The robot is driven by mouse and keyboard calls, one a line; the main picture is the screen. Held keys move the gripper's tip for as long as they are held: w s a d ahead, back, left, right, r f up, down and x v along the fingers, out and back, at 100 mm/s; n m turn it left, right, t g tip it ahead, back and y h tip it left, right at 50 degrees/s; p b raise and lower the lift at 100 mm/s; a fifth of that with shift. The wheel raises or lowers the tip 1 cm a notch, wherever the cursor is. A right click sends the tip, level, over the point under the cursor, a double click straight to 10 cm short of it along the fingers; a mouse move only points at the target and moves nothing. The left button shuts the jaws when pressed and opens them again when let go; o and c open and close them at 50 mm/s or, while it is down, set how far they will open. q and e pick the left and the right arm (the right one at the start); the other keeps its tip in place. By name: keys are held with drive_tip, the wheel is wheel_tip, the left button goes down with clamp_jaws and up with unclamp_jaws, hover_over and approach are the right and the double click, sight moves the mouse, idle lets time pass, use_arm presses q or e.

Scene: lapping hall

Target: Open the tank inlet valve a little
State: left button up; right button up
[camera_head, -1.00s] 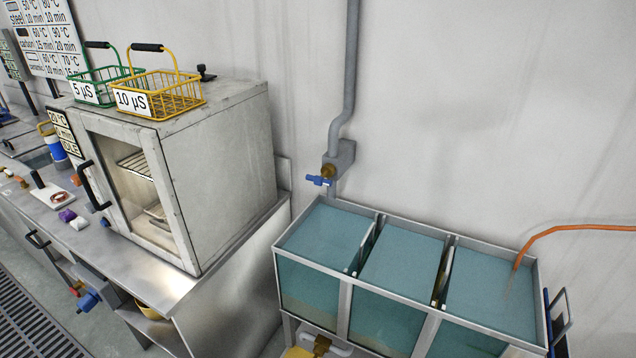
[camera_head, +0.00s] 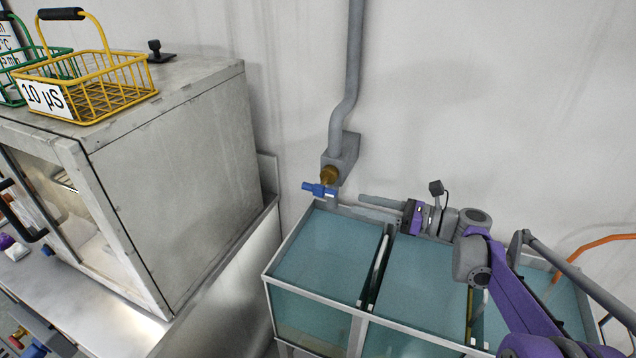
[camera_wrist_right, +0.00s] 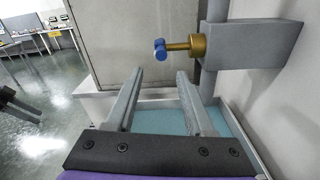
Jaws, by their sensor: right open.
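The tank inlet valve has a blue handle (camera_head: 318,189) and a brass body (camera_head: 329,174) on a grey block at the foot of a wall pipe, above the tank's back left corner. The tank (camera_head: 318,306) holds blue-green water in three compartments. My right gripper (camera_head: 362,202) is over the tank's back edge, right of the handle and apart from it. In the right wrist view its two fingers (camera_wrist_right: 158,95) are spread and empty, with the blue handle (camera_wrist_right: 160,49) and brass body (camera_wrist_right: 198,46) beyond them and higher in the picture. My left gripper is not in view.
A grey cabinet (camera_head: 185,170) stands left of the valve, with a yellow wire basket (camera_head: 95,90) on top. The wall and grey pipe (camera_head: 350,80) are close behind the valve. An orange hose (camera_head: 605,241) hangs at the tank's right. Free air lies in front of the handle.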

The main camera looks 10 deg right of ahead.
sight(325, 188)
drive_tip(key=x, duration=0.7)
drive_tip(key=r+x, duration=0.1)
drive_tip(key=x, duration=0.2)
drive_tip(key=shift+w+p, duration=0.2)
drive_tip(key=shift+p, duration=0.15)
clamp_jaws()
